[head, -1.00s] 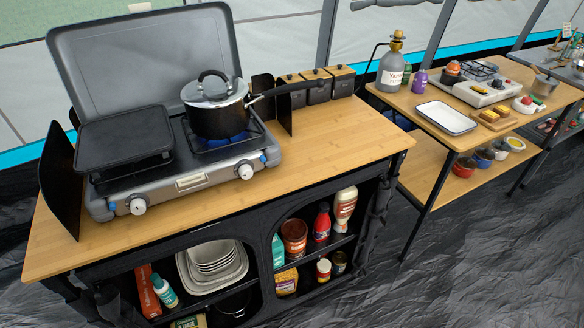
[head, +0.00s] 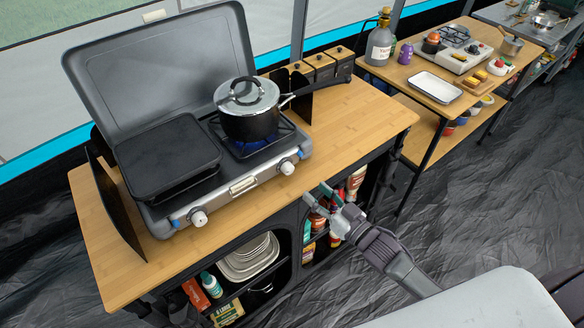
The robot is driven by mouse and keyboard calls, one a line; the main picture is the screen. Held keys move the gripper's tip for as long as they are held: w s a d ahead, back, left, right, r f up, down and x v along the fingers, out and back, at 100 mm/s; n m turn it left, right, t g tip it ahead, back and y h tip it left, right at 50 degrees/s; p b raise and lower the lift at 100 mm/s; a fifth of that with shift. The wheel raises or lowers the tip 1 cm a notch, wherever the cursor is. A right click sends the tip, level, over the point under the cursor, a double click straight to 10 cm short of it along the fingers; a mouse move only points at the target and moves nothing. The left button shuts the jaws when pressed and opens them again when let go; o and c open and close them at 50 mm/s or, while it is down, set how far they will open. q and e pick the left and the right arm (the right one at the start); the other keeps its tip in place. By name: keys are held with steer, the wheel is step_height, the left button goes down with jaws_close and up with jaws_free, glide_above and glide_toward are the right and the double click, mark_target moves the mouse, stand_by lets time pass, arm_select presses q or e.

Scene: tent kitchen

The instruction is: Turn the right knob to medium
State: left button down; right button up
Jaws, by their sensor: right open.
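The right knob (head: 287,168) is a pale round knob on the front of the grey camping stove (head: 245,185), in the head view. A blue flame (head: 232,146) shows under the pot (head: 250,118) on the right burner. My right gripper (head: 324,198) is open and empty in front of the counter's front edge. It is below and to the right of the right knob, apart from it. My left gripper is not in view.
The left knob (head: 198,218) sits below the black griddle (head: 166,158). The pot's dark handle (head: 325,89) reaches right over a black wind panel (head: 298,104). The bamboo counter (head: 365,118) is bare right of the stove. Bottles fill the shelf behind my gripper.

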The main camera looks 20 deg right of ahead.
mark_target(291, 171)
steer(key=x, duration=0.4)
steer(key=shift+w+d+r+p, duration=0.1)
steer(key=shift+p, duration=0.2)
steer(key=x, duration=0.5)
steer(key=shift+w+a+p, duration=0.25)
steer(key=shift+a+p, duration=0.05)
steer(key=shift+w+a, duration=0.2)
steer(key=shift+w, duration=0.2)
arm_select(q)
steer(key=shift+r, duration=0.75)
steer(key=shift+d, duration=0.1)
arm_select(e)
steer(key=shift+c, duration=1.1)
jaws_close()
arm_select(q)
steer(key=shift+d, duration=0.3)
